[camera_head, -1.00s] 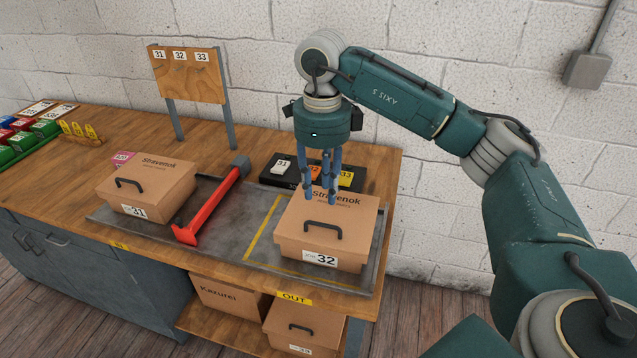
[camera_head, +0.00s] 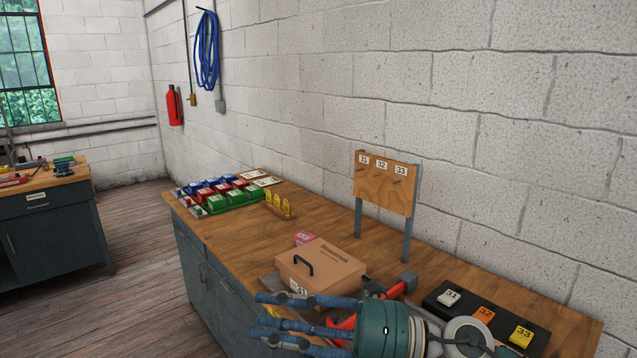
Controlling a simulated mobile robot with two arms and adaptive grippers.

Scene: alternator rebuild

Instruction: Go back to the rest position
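My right gripper (camera_head: 270,320) shows at the bottom centre, its blue fingers pointing left. The fingers are spread apart with nothing between them. It appears in front of the near side of the workbench (camera_head: 236,240). A cardboard box marked 31 (camera_head: 325,264) with a black handle sits on the bench just beyond the gripper. The gripper hides part of the box's lower front and much of a red tool (camera_head: 344,324) beside it. The box marked 32 is out of view. My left gripper is not in view.
A wooden board with tags 31, 32, 33 (camera_head: 384,190) stands on posts on the bench. A black tray (camera_head: 448,283) with numbered pieces lies at right. Coloured bins (camera_head: 232,193) and yellow pieces (camera_head: 280,206) stand at the far end. Wooden floor (camera_head: 140,245) is clear at left.

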